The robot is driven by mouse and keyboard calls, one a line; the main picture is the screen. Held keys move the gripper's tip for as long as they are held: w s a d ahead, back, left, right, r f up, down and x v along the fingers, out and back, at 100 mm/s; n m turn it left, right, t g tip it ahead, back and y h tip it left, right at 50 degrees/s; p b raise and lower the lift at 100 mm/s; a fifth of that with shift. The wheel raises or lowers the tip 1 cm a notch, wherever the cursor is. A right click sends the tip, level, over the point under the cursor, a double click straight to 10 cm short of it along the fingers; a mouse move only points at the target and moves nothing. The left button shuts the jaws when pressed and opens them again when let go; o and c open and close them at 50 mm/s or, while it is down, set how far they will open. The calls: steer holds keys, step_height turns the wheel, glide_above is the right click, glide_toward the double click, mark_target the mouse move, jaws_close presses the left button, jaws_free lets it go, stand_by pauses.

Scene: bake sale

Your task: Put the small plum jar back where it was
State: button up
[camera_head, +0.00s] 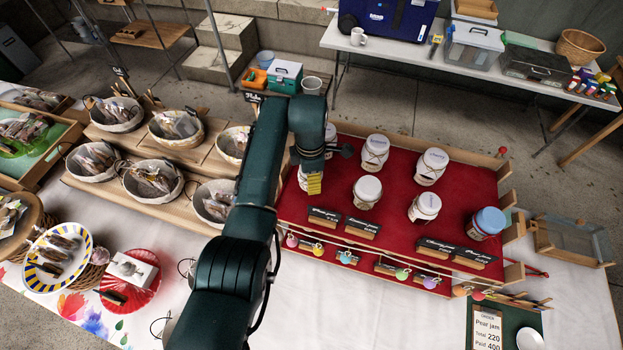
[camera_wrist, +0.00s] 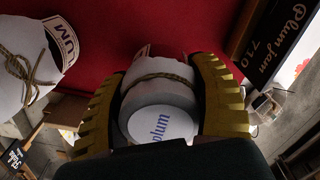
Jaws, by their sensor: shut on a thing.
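The small plum jar (camera_wrist: 160,125) has a white cover tied with twine and a lid marked "plum". In the wrist view it sits between the yellow fingers of my gripper (camera_wrist: 160,95), which is shut on it. In the head view my gripper (camera_head: 314,184) is at the left end of the red display stand (camera_head: 395,200), and the arm hides most of the jar. I cannot tell whether its base touches the red cloth. Another jar with a "PLUM" label (camera_wrist: 28,60) stands to the left in the wrist view.
Several white-topped jars, including a near one (camera_head: 367,192) and a far one (camera_head: 432,166), stand to the right. A blue-topped jar (camera_head: 487,223) is at the right end. Black name signs (camera_head: 362,227) line the front. Baskets (camera_head: 152,182) fill the stand to the left.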

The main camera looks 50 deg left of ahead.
steer(key=shift+f, duration=0.7)
steer(key=shift+f, duration=0.1)
steer(key=o, duration=1.3)
steer(key=shift+f, duration=0.1)
step_height(320, 180, up, 12)
steer(key=shift+r, duration=0.15)
